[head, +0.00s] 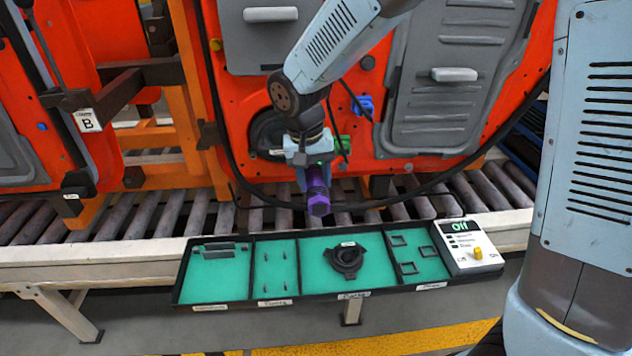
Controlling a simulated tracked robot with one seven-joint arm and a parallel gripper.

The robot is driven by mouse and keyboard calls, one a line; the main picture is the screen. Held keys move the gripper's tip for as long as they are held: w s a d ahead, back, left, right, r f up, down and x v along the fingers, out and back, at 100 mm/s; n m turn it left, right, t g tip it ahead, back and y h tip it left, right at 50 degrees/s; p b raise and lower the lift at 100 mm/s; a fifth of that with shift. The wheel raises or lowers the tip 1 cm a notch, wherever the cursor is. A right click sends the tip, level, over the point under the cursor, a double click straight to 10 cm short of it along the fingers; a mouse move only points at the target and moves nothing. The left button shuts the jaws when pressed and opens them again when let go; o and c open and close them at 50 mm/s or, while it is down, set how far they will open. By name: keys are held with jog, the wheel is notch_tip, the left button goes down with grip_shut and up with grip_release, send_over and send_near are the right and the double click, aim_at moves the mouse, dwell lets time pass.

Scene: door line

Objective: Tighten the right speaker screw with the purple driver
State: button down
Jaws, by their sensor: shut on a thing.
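My gripper (308,158) is shut on the purple driver (318,192). The driver hangs below it, in front of the lower part of the orange door (232,100) and above the rollers. A dark round speaker (268,132) sits in the door, left of and behind my gripper. My arm and gripper cover its right side, so I cannot make out the right speaker screw. The driver looks clear of the speaker, but its tip's exact direction is hard to tell.
A black tray (250,297) with green compartments stands in front, holding small pins, a black ring part (345,258) and square pieces. A white box (465,245) reading "Off" sits at its right end. A black cable loops across the door. Rollers (160,215) run below.

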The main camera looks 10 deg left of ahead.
aim_at(317, 195)
jog(key=shift+s+d, duration=0.25)
jog(key=shift+s, duration=0.9)
jog(key=shift+s+d, duration=0.3)
jog(key=shift+s, duration=0.8)
jog(key=shift+s+d, duration=0.25)
jog(key=shift+s, duration=0.9)
